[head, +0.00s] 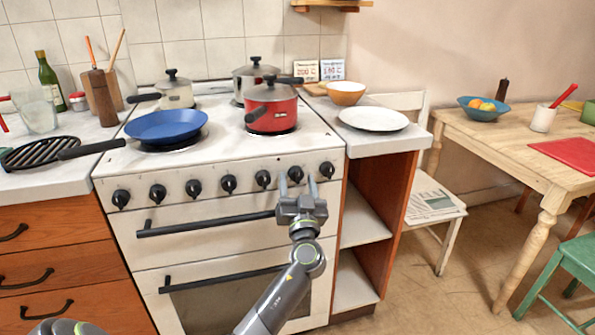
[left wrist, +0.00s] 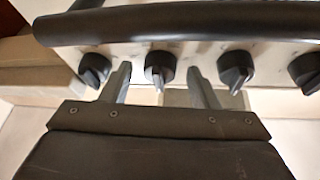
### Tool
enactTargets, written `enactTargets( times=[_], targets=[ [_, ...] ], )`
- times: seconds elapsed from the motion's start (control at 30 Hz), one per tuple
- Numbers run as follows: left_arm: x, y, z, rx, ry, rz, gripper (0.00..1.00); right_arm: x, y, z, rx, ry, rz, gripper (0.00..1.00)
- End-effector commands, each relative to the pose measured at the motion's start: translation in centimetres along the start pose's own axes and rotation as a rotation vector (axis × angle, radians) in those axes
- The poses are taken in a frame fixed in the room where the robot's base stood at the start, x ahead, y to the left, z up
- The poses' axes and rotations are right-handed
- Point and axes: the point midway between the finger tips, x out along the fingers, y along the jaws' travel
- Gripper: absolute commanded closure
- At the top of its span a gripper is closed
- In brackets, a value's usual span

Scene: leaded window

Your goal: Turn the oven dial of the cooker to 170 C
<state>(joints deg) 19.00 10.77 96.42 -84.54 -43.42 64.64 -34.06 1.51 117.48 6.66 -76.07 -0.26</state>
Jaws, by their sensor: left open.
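The white cooker (head: 225,160) has a row of several black dials along its front. My left gripper (head: 298,184) is open in front of the second dial from the right (head: 295,174). In the left wrist view its two fingers (left wrist: 162,85) stand on either side of that dial (left wrist: 159,67), with a gap on each side. The rightmost dial (head: 327,169) shows beside it. Scale marks are too small to read, so I cannot tell the setting or which dial is the oven's. My right gripper is not in view.
A black oven handle (head: 205,225) runs just below the dials. A blue pan (head: 166,124), a red pot (head: 272,103) and other pots stand on the hob. Two small cards with temperatures (head: 331,69) stand behind the bowl (head: 346,92). A white plate (head: 373,118) lies on the right counter.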

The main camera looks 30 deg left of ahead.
Motion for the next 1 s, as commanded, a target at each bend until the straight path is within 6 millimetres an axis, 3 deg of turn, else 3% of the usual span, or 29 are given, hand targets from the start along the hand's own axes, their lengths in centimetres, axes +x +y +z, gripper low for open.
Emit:
enactTargets(
  times=[0.4, 0.73, 1.0],
  targets=[
    [0.02, -0.07, -0.1, 0.0, -0.001, -0.001, 0.47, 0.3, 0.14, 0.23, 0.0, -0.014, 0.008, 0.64],
    [0.03, -0.07, -0.12, 0.0, -0.001, -0.001, 0.9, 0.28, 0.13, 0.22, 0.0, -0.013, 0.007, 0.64],
    [0.07, -0.12, -0.23, 0.022, -0.001, 0.009, 0.9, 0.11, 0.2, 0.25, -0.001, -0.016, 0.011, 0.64]
  ],
)
